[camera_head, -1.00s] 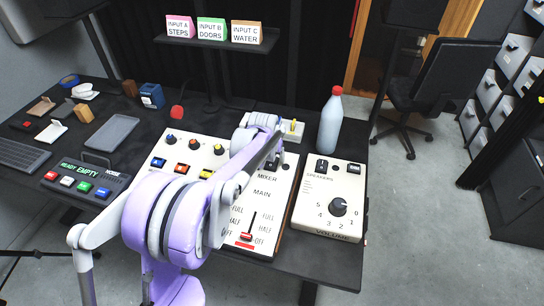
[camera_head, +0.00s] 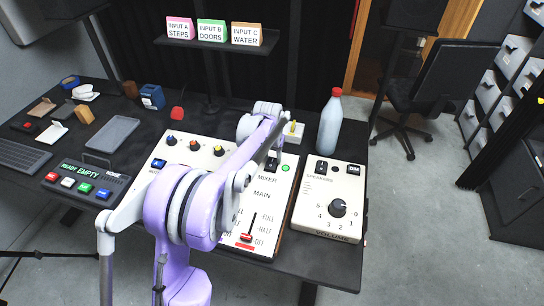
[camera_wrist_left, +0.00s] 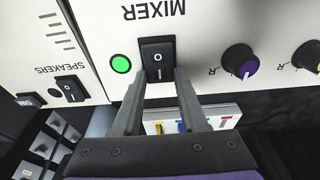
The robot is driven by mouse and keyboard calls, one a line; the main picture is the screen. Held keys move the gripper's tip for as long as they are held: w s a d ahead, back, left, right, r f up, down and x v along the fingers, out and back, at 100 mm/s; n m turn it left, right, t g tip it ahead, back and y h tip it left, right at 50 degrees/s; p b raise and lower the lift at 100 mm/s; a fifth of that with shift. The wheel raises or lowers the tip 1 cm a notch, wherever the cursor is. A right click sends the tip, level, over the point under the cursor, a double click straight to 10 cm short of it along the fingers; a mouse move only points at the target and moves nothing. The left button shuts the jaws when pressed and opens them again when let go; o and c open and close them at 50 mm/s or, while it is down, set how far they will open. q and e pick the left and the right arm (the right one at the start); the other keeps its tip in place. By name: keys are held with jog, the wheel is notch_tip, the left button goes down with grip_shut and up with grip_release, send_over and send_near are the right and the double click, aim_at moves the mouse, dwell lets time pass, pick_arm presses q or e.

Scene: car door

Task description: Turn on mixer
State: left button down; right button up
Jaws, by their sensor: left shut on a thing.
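The mixer (camera_head: 264,190) is a white panel on the desk, marked MIXER and MAIN, with knobs and a slider. Its black rocker switch (camera_wrist_left: 158,58), marked 0 and I, lies between the fingertips of my left gripper (camera_wrist_left: 163,80), which is shut on it. The indicator beside the switch (camera_wrist_left: 121,64) glows bright green; it also shows green in the head view (camera_head: 285,168). My left arm covers part of the mixer in the head view. My right gripper is not in view.
The speakers unit (camera_head: 330,200) with a volume knob stands right of the mixer. A bottle with a red cap (camera_head: 330,122) stands behind it. A READY EMPTY button box (camera_head: 85,183) is at left. A small box with coloured sliders (camera_wrist_left: 192,118) is close by the gripper.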

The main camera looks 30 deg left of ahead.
aim_at(272, 161)
pick_arm(q)
jog(key=shift+w+f+g, duration=0.1)
jog(key=shift+w+g, duration=0.15)
jog(key=shift+g, duration=0.55)
jog(key=shift+c, duration=2.2)
grip_release()
notch_tip(272, 161, up, 11)
jog(key=shift+s+p, duration=0.35)
jog(key=shift+p, duration=0.1)
jog(key=shift+f, duration=0.1)
